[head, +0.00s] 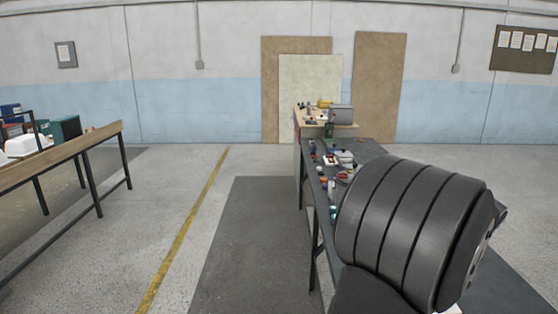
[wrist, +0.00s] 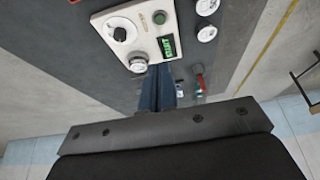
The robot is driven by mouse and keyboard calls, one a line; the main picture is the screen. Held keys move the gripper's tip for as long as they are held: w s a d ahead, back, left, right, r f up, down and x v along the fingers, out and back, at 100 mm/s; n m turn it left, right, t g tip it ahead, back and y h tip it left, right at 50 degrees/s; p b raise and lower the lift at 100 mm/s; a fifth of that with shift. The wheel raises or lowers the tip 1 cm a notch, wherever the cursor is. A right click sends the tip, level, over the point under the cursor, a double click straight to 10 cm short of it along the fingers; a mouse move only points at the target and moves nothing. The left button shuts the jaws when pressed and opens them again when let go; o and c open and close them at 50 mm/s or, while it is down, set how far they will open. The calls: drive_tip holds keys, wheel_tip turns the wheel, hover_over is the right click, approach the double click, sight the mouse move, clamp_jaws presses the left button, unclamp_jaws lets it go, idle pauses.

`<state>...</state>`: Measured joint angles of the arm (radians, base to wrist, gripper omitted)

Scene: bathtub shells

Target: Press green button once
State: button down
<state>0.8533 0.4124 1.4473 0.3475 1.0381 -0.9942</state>
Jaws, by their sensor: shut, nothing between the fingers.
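In the wrist view, a pale control panel (wrist: 110,20) is at the top. A small round green button (wrist: 159,17) sits near its upper right part. A dark rectangle with bright green lettering (wrist: 166,46) lies below the button. My gripper (wrist: 160,70) is shut and empty, its narrow dark blue fingers pointing toward the panel's lower edge. The fingertips appear below the lettering and apart from the button in the picture. Whether they touch the panel cannot be told. The gripper and the panel cannot be made out in the head view.
The panel also has a large black knob (wrist: 121,34) and a white round dial (wrist: 138,62). Two white gauges sit right of it, one of them lower (wrist: 206,34). In the head view, a dark workbench (head: 322,190) carries several small items. Open floor (head: 240,240) lies left of it.

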idle(0.4)
drive_tip(key=w+f+m+t+y, duration=0.1)
drive_tip(key=w+f+m+t, duration=0.3)
drive_tip(key=w+f+m, duration=0.3)
drive_tip(key=shift+w+f+m+t, duration=0.35)
drive_tip(key=shift+w+f, duration=0.6)
drive_tip(key=shift+f, duration=1.1)
drive_tip(key=shift+f, duration=0.1)
drive_tip(key=shift+f, duration=4.3)
drive_tip(key=shift+f, duration=0.4)
